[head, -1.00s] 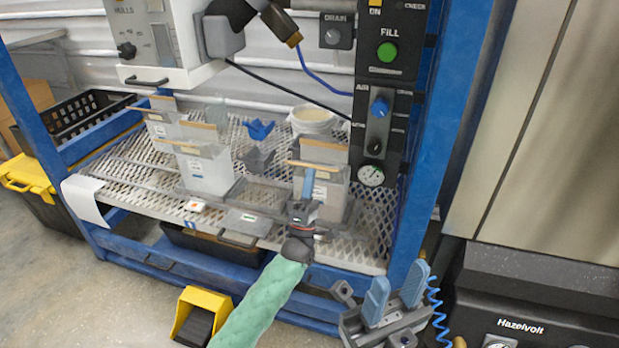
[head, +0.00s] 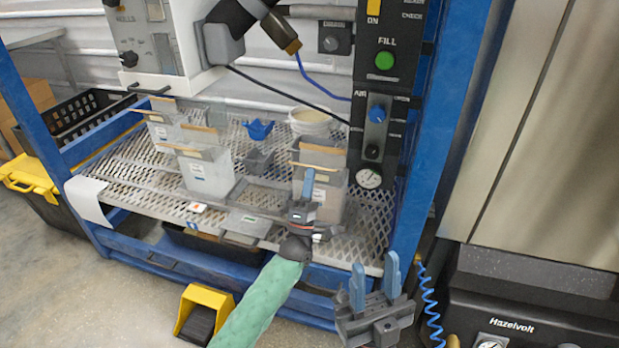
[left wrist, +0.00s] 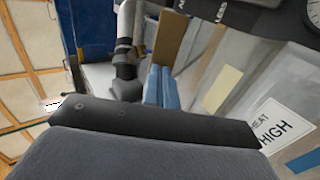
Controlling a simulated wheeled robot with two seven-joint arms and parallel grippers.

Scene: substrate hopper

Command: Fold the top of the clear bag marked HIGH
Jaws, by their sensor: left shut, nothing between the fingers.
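The clear bag marked HIGH (left wrist: 245,90) fills the right of the left wrist view, with its white HIGH label (left wrist: 283,125) readable. In the head view a greyish clear bag (head: 334,190) stands upright behind my left fingers; its label is too small to read. A tan strip (head: 313,166) lies across its top. My left gripper (head: 308,184) is shut and empty, its blue fingers upright in front of this bag. In the left wrist view a tan strip (left wrist: 171,38) shows just beyond the fingertips; I cannot tell if they touch. My right gripper (head: 375,274) is open and empty, low in front of the rack.
Other clear bags with tan strips stand on the mesh shelf (head: 130,172), including one at the left (head: 207,173). A blue scoop (head: 259,129) and a white tub (head: 310,121) stand behind. A control panel (head: 376,120) hangs at right. A blue post (head: 432,130) bounds the shelf.

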